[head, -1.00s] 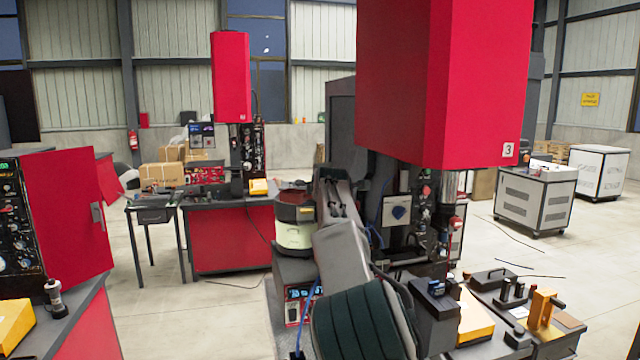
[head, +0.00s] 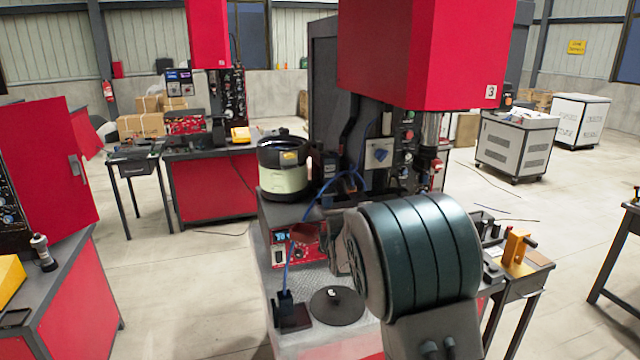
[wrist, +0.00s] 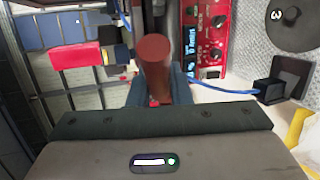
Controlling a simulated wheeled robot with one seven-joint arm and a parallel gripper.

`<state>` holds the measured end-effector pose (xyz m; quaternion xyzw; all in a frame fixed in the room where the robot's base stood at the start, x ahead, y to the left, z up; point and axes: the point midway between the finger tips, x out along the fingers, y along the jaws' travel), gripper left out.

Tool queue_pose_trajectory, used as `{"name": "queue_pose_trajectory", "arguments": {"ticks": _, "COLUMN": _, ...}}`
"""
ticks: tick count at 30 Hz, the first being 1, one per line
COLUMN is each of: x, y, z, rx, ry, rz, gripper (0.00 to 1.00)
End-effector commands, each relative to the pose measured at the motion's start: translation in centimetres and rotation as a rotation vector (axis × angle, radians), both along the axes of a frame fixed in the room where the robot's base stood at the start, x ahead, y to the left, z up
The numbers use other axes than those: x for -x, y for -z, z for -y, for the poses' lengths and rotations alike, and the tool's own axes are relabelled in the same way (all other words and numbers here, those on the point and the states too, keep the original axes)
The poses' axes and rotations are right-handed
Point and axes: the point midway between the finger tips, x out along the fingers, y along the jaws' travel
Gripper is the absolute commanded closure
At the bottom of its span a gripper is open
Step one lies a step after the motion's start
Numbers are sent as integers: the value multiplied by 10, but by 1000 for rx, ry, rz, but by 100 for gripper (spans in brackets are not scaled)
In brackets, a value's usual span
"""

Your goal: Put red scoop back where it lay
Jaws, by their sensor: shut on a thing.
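My gripper (wrist: 160,95) is shut on the red scoop (wrist: 153,52), whose dull red end points away from the wrist camera. In the head view a dull red part of the scoop (head: 305,232) shows in front of the feeder's controller, left of my wrist. My fingers are mostly hidden there by my arm. The bowl feeder (head: 286,180), a pale green bowl with a dark rim, stands on the controller box (head: 280,252), behind and above the scoop. The scoop appears clear of the bench top; its exact height I cannot tell.
A black round disc (head: 338,308) and a black block with a blue cable (head: 291,312) are on the bench's front part. The cable loops up past the scoop. A red press (head: 415,60) stands behind my arm. A side table with a yellow fixture (head: 517,246) is at right.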

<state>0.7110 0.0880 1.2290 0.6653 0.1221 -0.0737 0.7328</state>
Motion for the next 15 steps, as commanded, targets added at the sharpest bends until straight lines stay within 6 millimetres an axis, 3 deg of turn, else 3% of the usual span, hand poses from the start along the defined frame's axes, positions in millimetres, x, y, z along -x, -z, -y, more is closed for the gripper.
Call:
{"name": "queue_pose_trajectory", "arguments": {"ticks": 1, "x": 15, "y": 30, "z": 9, "rx": 4, "ry": 7, "rz": -12, "gripper": 100}}
{"name": "queue_pose_trajectory", "arguments": {"ticks": 3, "x": 34, "y": 67, "z": 21, "rx": 4, "ry": 14, "rz": -16, "gripper": 100}}
{"name": "queue_pose_trajectory", "arguments": {"ticks": 9, "x": 84, "y": 163, "z": 54, "rx": 6, "ry": 35, "rz": -17, "gripper": 100}}
{"name": "queue_pose_trajectory", "arguments": {"ticks": 15, "x": 116, "y": 222, "z": 74, "rx": 3, "ry": 47, "rz": -11, "gripper": 100}}
